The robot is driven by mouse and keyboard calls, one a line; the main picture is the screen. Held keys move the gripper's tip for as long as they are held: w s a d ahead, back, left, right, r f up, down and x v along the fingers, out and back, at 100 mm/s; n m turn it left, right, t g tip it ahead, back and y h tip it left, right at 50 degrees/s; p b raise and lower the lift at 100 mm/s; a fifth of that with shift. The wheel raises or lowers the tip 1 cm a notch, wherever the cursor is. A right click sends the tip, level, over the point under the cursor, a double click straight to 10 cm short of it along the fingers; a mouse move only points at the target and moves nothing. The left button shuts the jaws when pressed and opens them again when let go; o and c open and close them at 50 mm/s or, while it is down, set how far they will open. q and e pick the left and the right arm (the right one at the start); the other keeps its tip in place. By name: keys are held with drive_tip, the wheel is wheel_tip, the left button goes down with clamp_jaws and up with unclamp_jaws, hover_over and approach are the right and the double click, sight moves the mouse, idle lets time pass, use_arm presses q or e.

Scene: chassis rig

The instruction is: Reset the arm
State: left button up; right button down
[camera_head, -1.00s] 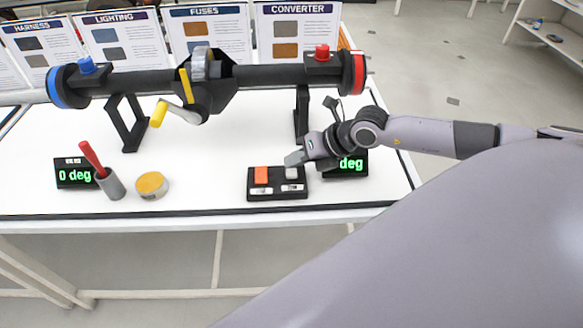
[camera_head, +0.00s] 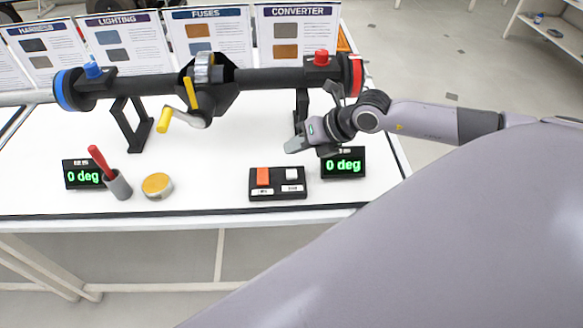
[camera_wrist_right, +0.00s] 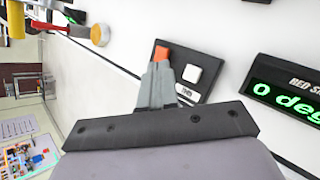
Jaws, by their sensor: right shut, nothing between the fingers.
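My right gripper (camera_head: 295,146) is shut and empty, held above the table behind the black switch box. It also shows in the right wrist view (camera_wrist_right: 160,70). The switch box (camera_head: 277,194) carries an orange rocker (camera_head: 263,176) and a white button (camera_head: 292,174). In the right wrist view the gripper tips overlap the orange rocker (camera_wrist_right: 161,53), and the white button (camera_wrist_right: 192,73) is clear beside them. A display (camera_head: 343,163) right of the box reads "0 deg" in green, and a second display (camera_head: 83,174) at the left also reads "0 deg". My left gripper is not in view.
An axle rig (camera_head: 270,78) with a blue end (camera_head: 62,90), a red end (camera_head: 357,75) and a yellow-handled crank (camera_head: 165,117) spans the table's back. A cup with a red-handled tool (camera_head: 118,185) and a round tin (camera_head: 157,185) stand front left. Label boards (camera_head: 210,35) stand behind.

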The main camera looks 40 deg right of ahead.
drive_tip(key=shift+f, duration=0.1)
idle(0.6)
drive_tip(key=s+a+m+t+y, duration=0.2)
drive_tip(key=a+m+y, duration=0.1)
drive_tip(key=a+m, duration=0.3)
drive_tip(key=s+a+m+t+y, duration=0.3)
drive_tip(key=a+m, duration=0.2)
drive_tip(key=a, duration=0.3)
drive_tip(key=s+d+f+m+g+h, duration=0.1)
drive_tip(key=s+d+f+m+h, duration=0.1)
drive_tip(key=s+f+m+h, duration=0.2)
drive_tip(key=s+d+f+m+g+h, duration=0.1)
drive_tip(key=s+f+m+h, duration=0.4)
drive_tip(key=s+f+m, duration=0.3)
wheel_tip(320, 180, down, 4)
drive_tip(key=m, duration=0.8)
drive_tip(key=shift+s+d, duration=0.35)
drive_tip(key=shift+d, duration=0.05)
